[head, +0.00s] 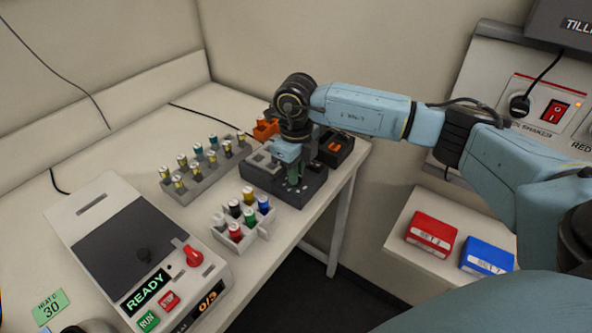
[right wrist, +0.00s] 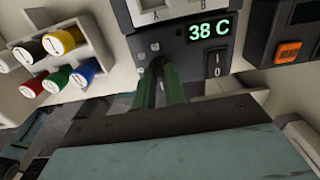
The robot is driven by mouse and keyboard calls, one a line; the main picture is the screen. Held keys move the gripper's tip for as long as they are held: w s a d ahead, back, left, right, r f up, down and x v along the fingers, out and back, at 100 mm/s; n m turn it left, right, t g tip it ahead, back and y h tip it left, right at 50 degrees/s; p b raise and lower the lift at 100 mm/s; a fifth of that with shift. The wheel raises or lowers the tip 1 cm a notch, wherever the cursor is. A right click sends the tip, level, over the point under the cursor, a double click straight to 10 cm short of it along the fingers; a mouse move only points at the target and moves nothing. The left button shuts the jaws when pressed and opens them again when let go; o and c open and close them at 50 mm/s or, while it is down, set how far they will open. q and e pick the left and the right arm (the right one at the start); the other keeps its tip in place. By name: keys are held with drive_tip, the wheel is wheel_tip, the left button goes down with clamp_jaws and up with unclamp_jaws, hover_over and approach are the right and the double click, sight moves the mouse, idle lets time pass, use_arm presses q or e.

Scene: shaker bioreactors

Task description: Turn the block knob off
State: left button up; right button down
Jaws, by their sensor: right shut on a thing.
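The dark heat block (head: 257,179) stands near the right end of the bench. In the right wrist view its front panel (right wrist: 190,58) shows a lit green "38 C" display (right wrist: 209,30) and a black rocker switch (right wrist: 217,64). My right gripper (head: 293,178) reaches down to this front. Its green fingers (right wrist: 158,82) are shut on the small dark block knob (right wrist: 157,64), left of the switch. The fingers hide most of the knob, so its pointer setting cannot be read. My left gripper is not in view.
A white rack (head: 243,240) of colour-capped vials stands close left of the gripper. A grey vial rack (head: 196,181) is behind it. A dark box with an orange switch (right wrist: 288,52) is right of the block. The shaker (head: 140,250) reads READY. Red (head: 431,233) and blue (head: 487,257) boxes lie on a side shelf.

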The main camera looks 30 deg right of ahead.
drive_tip(key=c, duration=1.5)
unclamp_jaws()
drive_tip(key=shift+o, duration=0.2)
drive_tip(key=shift+r, duration=0.15)
wheel_tip(320, 180, up, 13)
drive_tip(key=shift+r, duration=0.1)
